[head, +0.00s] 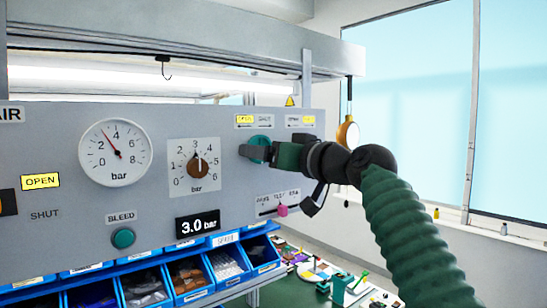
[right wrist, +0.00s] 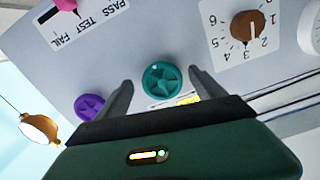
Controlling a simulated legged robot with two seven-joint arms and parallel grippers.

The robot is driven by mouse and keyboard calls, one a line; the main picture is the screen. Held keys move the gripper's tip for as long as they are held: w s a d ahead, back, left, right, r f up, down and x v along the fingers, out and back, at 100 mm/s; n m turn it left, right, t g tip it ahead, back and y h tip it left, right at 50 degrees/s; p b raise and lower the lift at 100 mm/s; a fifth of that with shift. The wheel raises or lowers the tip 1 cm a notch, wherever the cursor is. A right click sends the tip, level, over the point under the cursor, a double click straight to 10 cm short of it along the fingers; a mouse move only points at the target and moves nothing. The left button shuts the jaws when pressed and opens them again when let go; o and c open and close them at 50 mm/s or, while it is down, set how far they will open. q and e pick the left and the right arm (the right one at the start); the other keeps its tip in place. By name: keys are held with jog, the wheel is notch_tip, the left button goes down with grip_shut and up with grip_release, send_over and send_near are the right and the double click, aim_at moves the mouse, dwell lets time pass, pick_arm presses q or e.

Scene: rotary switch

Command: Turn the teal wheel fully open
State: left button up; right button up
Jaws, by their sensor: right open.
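The teal wheel (head: 261,143) is a round knob on the grey panel, under a yellow and white label. In the right wrist view the teal wheel (right wrist: 161,80) lies between the two fingers of my right gripper (right wrist: 158,88), with a gap on each side. My right gripper (head: 258,152) is open at the panel in the head view and covers part of the wheel. My left gripper is not in view.
A purple wheel (right wrist: 90,107) sits beside one finger in the wrist view. A brown dial knob (head: 197,167), a gauge (head: 115,152) and a slider with a pink knob (head: 282,210) share the panel. Blue bins (head: 228,267) stand below.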

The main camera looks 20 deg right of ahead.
jog(key=b+v, duration=0.7)
jog(key=v, duration=0.9)
jog(key=shift+s+d+b, duration=0.2)
jog(key=shift+b, duration=0.2)
jog(key=shift+f, duration=0.1)
